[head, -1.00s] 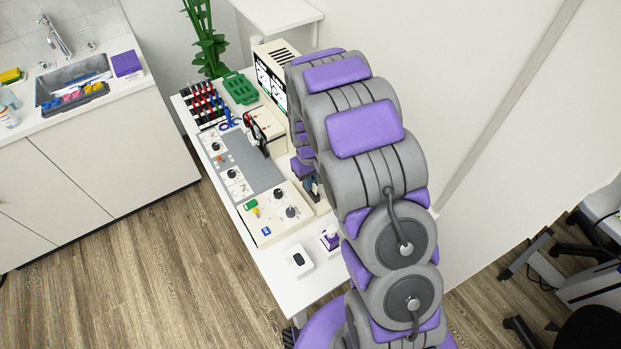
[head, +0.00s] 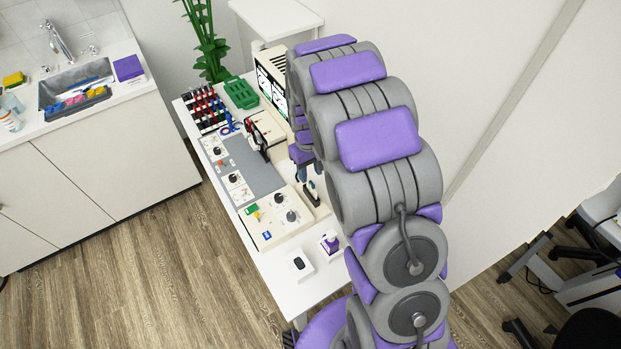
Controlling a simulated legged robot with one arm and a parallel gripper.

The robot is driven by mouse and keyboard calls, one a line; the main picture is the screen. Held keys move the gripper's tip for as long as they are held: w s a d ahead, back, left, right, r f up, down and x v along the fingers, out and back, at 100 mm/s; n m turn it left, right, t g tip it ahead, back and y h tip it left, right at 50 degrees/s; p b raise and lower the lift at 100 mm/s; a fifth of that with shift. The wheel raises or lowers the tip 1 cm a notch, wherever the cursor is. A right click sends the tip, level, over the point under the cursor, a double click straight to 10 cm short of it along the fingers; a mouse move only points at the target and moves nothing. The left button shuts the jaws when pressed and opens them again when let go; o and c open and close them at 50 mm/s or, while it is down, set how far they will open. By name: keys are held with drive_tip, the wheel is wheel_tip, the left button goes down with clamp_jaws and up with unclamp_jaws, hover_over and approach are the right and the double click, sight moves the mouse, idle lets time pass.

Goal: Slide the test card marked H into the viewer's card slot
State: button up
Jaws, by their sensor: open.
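My gripper (head: 312,186) is small in the head view, beside the right edge of the cream control panel (head: 270,228). Its dark fingers point down and are apart, and I see nothing between them. My arm hides part of the table to its right. A cream box with black-and-white display panels (head: 272,84) stands at the back of the table, partly behind my arm. I cannot tell whether it is the viewer, and I can make out no card slot. No card marked H can be picked out at this size.
The white table (head: 287,292) also holds a rack of coloured leads (head: 205,108), a green tray (head: 241,93), a grey mat (head: 257,172), a white block with a dark oval (head: 299,263) and a purple-and-white item (head: 330,243). A sink counter (head: 128,88) stands left; wood floor (head: 150,260) lies between.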

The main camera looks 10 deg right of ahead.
wheel_tip(320, 180, up, 10)
drive_tip(key=p, duration=0.1)
drive_tip(key=shift+w+a+r, duration=0.15)
drive_tip(key=shift+w, duration=0.2)
drive_tip(key=s+r+m, duration=0.1)
drive_tip(key=s+r, duration=0.3)
drive_tip(key=s, duration=1.3)
drive_tip(key=s+r+m+g, duration=0.1)
drive_tip(key=s+r, duration=0.4)
drive_tip(key=s, duration=1.3)
drive_tip(key=shift+s+r+m, duration=0.3)
drive_tip(key=shift+m, duration=0.5)
